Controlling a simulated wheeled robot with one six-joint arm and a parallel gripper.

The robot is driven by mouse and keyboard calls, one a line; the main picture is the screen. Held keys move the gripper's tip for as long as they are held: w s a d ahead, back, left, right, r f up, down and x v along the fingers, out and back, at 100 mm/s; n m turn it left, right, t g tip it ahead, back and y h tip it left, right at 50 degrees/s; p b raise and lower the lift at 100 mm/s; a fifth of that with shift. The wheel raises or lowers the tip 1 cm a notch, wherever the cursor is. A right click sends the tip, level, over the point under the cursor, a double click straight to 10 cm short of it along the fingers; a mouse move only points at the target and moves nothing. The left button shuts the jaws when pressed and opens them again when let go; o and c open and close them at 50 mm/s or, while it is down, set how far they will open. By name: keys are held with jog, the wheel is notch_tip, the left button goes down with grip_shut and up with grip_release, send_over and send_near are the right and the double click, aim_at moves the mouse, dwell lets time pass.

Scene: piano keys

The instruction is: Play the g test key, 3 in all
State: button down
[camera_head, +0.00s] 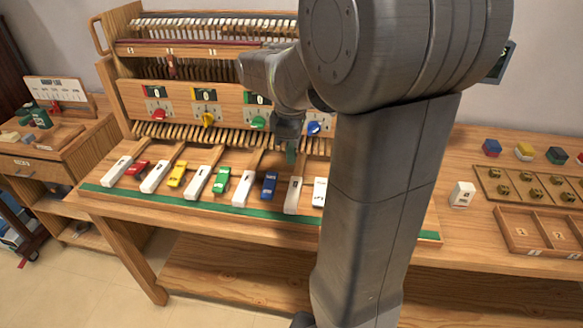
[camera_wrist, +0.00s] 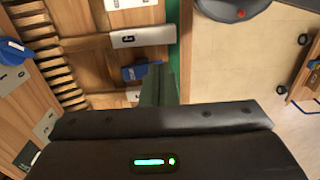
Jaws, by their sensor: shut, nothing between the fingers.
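The white key marked G (camera_wrist: 142,38) lies level in the wrist view, beside a blue key (camera_wrist: 135,73). In the head view I take it to be the white key (camera_head: 293,194) just right of the blue key (camera_head: 269,186). My gripper (camera_head: 291,156) is shut and empty, pointing down near the far end of that key. My dark gripper body hides part of the keys below.
Other white keys and red, yellow and green (camera_head: 221,181) keys line the wooden bench. Behind stands a panel with coloured knobs (camera_head: 258,122) and small displays (camera_head: 262,98). A partitioned tray (camera_head: 548,232) lies to the right. My arm hides the bench's middle right.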

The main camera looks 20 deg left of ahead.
notch_tip(320, 180, up, 2)
jog(key=shift+f, duration=0.1)
dwell(3.1)
jog(key=b, duration=0.2)
send_over(292, 200)
notch_tip(292, 200, down, 12)
jog(key=shift+r, duration=0.25)
jog(key=shift+a+f+b, duration=0.1)
jog(key=shift+f+b, duration=0.8)
jog(key=shift+f, duration=0.1)
